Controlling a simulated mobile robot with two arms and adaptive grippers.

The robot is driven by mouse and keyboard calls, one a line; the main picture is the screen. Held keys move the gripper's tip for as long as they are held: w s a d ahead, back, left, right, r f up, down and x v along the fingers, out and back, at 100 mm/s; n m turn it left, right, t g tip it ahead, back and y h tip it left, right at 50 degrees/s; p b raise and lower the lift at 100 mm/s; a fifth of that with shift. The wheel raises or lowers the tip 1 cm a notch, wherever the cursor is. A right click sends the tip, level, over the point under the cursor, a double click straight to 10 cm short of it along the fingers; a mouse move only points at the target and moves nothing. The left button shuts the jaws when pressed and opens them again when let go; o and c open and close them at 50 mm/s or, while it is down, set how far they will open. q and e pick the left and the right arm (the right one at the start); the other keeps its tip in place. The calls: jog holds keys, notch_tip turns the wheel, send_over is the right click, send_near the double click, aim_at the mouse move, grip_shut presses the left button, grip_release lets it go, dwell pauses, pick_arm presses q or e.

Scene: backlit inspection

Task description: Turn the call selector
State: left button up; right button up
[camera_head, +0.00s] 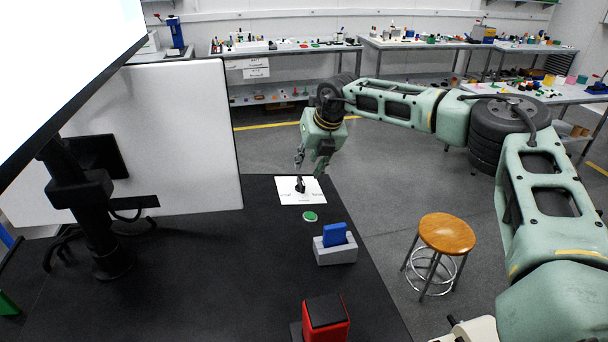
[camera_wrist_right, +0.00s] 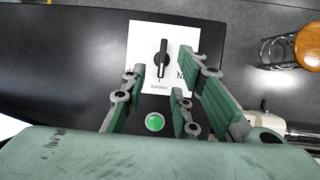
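The call selector (camera_head: 301,187) is a black knob on a white plate (camera_head: 288,198) near the far right edge of the black table. In the right wrist view the selector (camera_wrist_right: 162,60) is a long black handle pointing along the plate, with printed text partly hidden by a finger. My right gripper (camera_head: 310,172) points down just above and beside the selector. In the right wrist view its fingers (camera_wrist_right: 165,85) are spread apart, with nothing between them; the selector shows beyond the fingertips. My left gripper is not in view.
A green button (camera_head: 310,216) lies in front of the plate. A grey holder (camera_head: 335,252) with a blue block and a red box (camera_head: 325,318) stand nearer. A monitor (camera_head: 60,80) and a white panel (camera_head: 180,130) are at left. A stool (camera_head: 446,234) stands right of the table.

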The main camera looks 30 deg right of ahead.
aim_at(302, 179)
jog(key=p+x, duration=0.1)
jog(key=x, duration=0.2)
jog(key=p+x, duration=0.2)
jog(key=x, duration=0.1)
jog(key=shift+d+f, duration=0.2)
jog(key=shift+w+f, duration=0.3)
jog(key=shift+f, duration=0.4)
jog(key=shift+c, duration=0.4)
grip_shut()
